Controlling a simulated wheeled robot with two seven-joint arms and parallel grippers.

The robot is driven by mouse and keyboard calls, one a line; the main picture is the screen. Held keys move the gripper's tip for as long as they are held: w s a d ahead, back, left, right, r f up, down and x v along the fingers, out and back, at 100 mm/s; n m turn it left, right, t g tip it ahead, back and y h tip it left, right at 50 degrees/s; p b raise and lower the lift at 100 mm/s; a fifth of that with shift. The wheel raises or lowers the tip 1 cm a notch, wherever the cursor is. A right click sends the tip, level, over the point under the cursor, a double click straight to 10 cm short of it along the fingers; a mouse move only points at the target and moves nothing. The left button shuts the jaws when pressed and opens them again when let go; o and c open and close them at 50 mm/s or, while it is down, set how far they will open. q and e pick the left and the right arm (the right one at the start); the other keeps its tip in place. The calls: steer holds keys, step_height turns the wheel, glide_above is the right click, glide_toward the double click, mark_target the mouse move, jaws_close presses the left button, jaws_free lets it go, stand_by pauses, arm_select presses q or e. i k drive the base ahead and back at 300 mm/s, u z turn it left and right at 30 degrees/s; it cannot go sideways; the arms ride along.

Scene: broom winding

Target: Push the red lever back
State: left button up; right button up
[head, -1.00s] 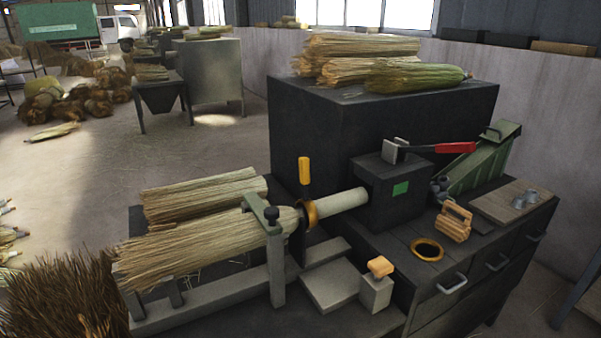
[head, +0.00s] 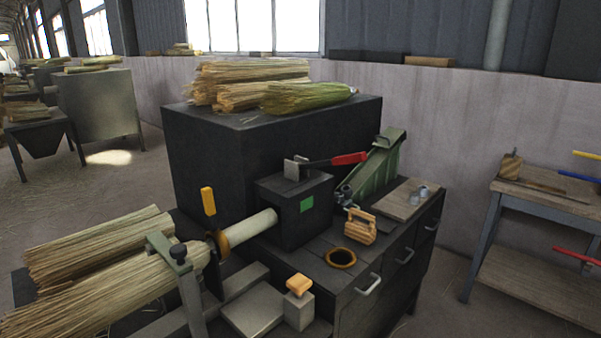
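The red lever (head: 349,159) has a red grip on a dark shaft. It lies nearly level on top of the dark machine block (head: 285,210), joined to a pale bracket (head: 291,171) at its left end. The red grip points right, toward the green sloped part. Neither of my grippers shows in the head view.
A broom bundle (head: 95,295) lies clamped at the lower left, its handle (head: 250,229) running into the block. An orange-tipped upright lever (head: 208,202) stands beside it. A wooden brush (head: 360,227) and a ring (head: 341,258) lie on the bench. A side table (head: 540,205) stands at right.

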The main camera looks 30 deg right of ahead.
mark_target(355, 158)
steer(key=k, duration=0.7)
steer(key=z, duration=0.85)
steer(key=i, duration=0.5)
steer(key=u, duration=0.05)
